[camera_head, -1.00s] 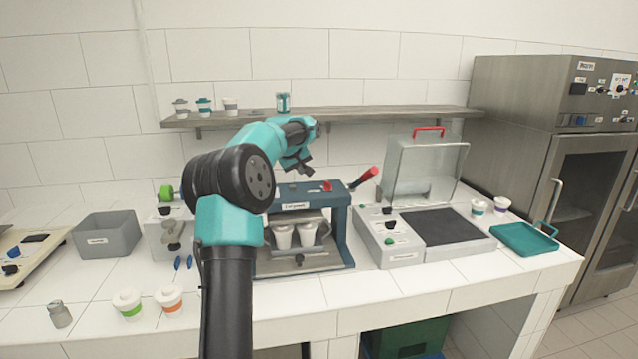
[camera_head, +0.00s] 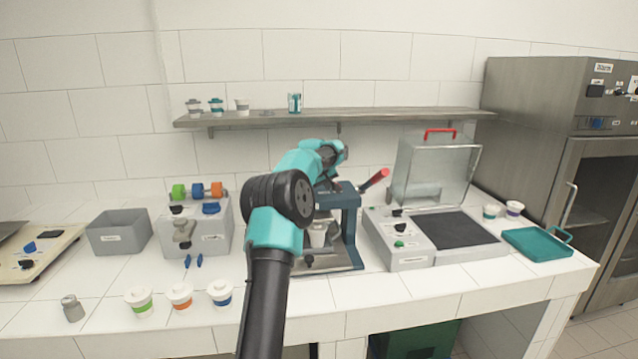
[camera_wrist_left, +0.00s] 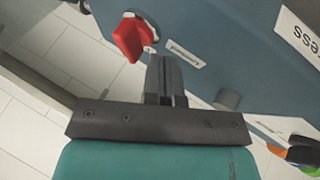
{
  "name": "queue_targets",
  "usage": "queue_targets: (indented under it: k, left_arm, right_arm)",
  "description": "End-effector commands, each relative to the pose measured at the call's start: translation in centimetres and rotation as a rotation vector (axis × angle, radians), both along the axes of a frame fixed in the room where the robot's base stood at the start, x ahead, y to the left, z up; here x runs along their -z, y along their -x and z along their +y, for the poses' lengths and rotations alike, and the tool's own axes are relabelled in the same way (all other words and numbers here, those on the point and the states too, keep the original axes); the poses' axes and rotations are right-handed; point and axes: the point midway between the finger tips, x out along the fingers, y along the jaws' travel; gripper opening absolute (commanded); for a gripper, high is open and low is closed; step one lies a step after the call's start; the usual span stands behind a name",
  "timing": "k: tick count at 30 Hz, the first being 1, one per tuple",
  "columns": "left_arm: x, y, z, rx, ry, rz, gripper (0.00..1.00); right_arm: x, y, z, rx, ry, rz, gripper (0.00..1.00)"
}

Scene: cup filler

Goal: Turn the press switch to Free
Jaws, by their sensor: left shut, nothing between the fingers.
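The press (camera_head: 352,215) is a blue-grey machine with a red-handled lever (camera_head: 374,180), and my left arm covers much of its front in the head view. Its red switch knob (camera_wrist_left: 132,37) shows in the left wrist view, beside a small white label that is hard to read. The knob is hidden behind my arm in the head view. My left gripper (camera_wrist_left: 168,62) is shut and empty, with its fingertips just to the right of the red knob; I cannot tell whether they touch it. A white cup (camera_head: 318,235) stands in the press. My right gripper is not in view.
A grey machine (camera_head: 415,250) with a clear raised lid stands right of the press. A grey box (camera_head: 120,233) and a machine with coloured knobs (camera_head: 210,243) are to the left. Several lidded cups (camera_head: 180,297) stand at the front edge. A shelf (camera_head: 400,115) runs above.

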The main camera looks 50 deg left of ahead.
Motion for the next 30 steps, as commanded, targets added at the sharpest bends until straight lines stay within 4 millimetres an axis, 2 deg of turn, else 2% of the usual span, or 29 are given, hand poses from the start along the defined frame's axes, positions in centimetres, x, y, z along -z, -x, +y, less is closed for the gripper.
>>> queue_targets:
  k: [6,16,22,30]
  left_arm:
    - [0.0,-1.2,-0.3,-0.002,0.000,-0.001,0.00]
    - [0.1,-1.3,-0.3,-0.002,0.001,0.000,0.00]
    - [0.1,-2.4,-0.3,0.000,0.002,0.001,0.00]
    - [0.2,-2.6,-0.2,0.001,0.003,0.000,0.00]
  right_arm:
    - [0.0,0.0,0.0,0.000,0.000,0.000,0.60]
    - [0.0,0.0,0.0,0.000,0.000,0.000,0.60]
    - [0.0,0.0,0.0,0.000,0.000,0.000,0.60]
    - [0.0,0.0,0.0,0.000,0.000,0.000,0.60]
